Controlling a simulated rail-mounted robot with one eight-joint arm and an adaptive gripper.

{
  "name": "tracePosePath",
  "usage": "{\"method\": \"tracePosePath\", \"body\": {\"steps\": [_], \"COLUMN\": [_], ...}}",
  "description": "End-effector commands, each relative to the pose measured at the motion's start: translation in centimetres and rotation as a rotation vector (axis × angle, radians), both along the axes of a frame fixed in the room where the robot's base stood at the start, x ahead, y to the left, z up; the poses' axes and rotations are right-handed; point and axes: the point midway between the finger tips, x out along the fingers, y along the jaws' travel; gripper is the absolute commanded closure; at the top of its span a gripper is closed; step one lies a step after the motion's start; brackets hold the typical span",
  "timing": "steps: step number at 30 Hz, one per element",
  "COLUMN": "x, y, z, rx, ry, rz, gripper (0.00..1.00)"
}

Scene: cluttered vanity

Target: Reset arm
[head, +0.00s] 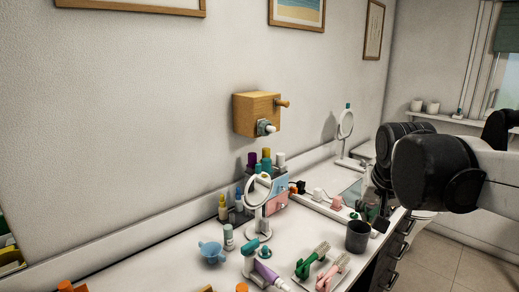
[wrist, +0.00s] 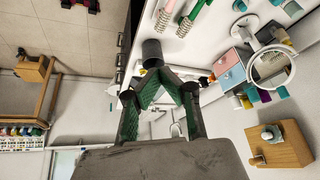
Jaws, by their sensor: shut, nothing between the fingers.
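My gripper (wrist: 167,78) shows in the wrist view with its two dark, green-padded fingers angled together at the tips. It is shut and empty. A dark cup (wrist: 152,54) appears just beyond the fingertips in that view; I cannot tell the exact gap. In the head view my arm's dark, rounded links reach in from the right, above the counter's right end. My gripper is not clearly seen there, as the arm hides much of that area. The same dark cup (head: 357,236) stands upright on the counter there.
A round mirror (head: 257,192) stands amid bottles on the counter (head: 130,262). A green brush (head: 312,262) and pink brush (head: 333,272) lie at the front. A wooden box (head: 256,112) is on the wall. A second mirror (head: 345,124) stands farther back. Open floor (wrist: 65,30) lies beside the counter.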

Motion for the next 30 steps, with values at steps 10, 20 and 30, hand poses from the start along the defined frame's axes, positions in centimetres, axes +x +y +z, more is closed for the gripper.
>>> {"method": "tracePosePath", "body": {"steps": [10, 20, 30], "x": [-9.8, -16.0, -16.9], "y": [3.3, 5.1, 5.3], "z": [-2.9, -6.9, -7.6], "rx": [-0.029, -0.055, -0.060], "ry": [-0.065, -0.117, -0.127], "rz": [0.144, 0.248, 0.266], "gripper": [1.00, 1.00, 1.00]}}
